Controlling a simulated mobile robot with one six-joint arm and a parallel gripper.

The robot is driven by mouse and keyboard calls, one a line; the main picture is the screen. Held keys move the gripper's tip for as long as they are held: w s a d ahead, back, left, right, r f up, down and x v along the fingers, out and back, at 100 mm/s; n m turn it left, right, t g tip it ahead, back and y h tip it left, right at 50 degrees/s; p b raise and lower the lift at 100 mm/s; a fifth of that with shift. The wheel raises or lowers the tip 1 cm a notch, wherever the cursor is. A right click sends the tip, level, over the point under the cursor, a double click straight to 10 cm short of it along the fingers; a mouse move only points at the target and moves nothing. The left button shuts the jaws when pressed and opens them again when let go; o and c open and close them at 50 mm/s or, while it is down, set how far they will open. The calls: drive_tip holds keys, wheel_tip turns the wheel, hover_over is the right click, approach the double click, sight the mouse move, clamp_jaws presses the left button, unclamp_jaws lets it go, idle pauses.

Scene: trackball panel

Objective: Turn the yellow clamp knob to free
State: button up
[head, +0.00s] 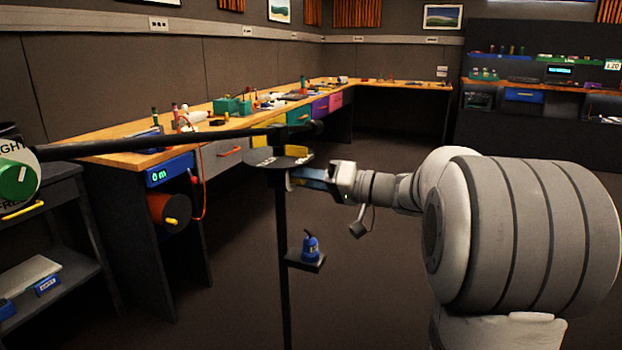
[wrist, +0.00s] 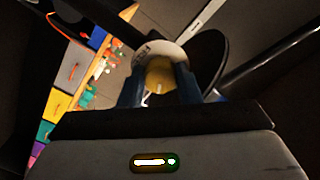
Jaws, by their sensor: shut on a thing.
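The yellow clamp knob (wrist: 160,72) sits in front of a white round dial plate (wrist: 146,48) in the wrist view. The plate carries small dark lettering that I cannot read for sure. My gripper (wrist: 158,84) has its two blue fingers on either side of the knob, shut on it. A pale mark shows on the knob's lower part. In the head view my gripper (head: 298,175) reaches left to just under the dark round plate (head: 262,160) on the post. The knob itself is hidden or too small to make out there.
A dark post (head: 283,255) holds a small shelf with a blue object (head: 311,247). A long dark bar (head: 170,142) runs left from the post to a green knob (head: 18,182). A workbench (head: 165,152) with coloured drawers stands behind.

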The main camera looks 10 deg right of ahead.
idle(0.3)
drive_tip(key=o, duration=1)
